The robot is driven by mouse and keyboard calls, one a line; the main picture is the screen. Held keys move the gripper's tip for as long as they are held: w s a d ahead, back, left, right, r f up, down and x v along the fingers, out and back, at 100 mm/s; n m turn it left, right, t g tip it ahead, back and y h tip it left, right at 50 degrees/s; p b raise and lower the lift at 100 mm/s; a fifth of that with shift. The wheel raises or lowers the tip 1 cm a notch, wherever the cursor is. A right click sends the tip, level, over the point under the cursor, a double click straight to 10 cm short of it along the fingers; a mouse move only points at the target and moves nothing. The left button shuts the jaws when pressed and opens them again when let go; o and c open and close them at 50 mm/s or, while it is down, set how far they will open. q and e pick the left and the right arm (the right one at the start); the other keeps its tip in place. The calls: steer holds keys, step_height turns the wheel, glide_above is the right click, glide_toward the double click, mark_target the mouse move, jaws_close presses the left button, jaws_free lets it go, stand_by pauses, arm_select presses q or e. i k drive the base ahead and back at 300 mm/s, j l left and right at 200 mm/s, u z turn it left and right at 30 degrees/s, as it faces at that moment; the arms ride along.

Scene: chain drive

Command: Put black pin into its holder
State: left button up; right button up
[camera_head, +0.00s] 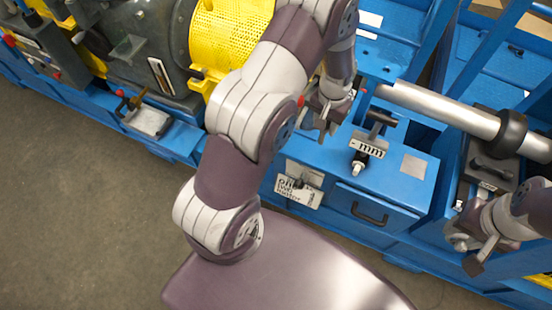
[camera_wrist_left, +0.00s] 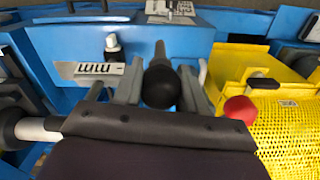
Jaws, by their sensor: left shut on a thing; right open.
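My left gripper (camera_head: 322,120) is above the left part of the blue cabinet top in the head view. In the left wrist view its two grey fingers (camera_wrist_left: 160,92) are shut on the black pin (camera_wrist_left: 160,86). The pin's round black knob faces the camera, and its shaft points away toward the cabinet. The pin cannot be made out clearly in the head view. I cannot tell for sure which part is its holder. A small black-and-white upright fitting (camera_head: 357,164) stands on the cabinet top beside a "mm" label plate (camera_head: 368,146). My right gripper (camera_head: 468,250) is open and empty at the right.
A black T-handle (camera_head: 380,117) rises behind the label plate. A thick metal shaft (camera_head: 440,108) runs to the right. A yellow mesh guard (camera_head: 230,35) and a red ball knob (camera_wrist_left: 240,109) are close to my left gripper. The cabinet's front has a drawer handle (camera_head: 370,214).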

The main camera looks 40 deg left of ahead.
mark_target(381, 85)
steer(key=k+l+u, duration=0.25)
steer(key=i+l+z, duration=0.25)
steer(key=i+l, duration=0.15)
steer(key=i+l+z, duration=0.3)
steer(key=i, duration=0.3)
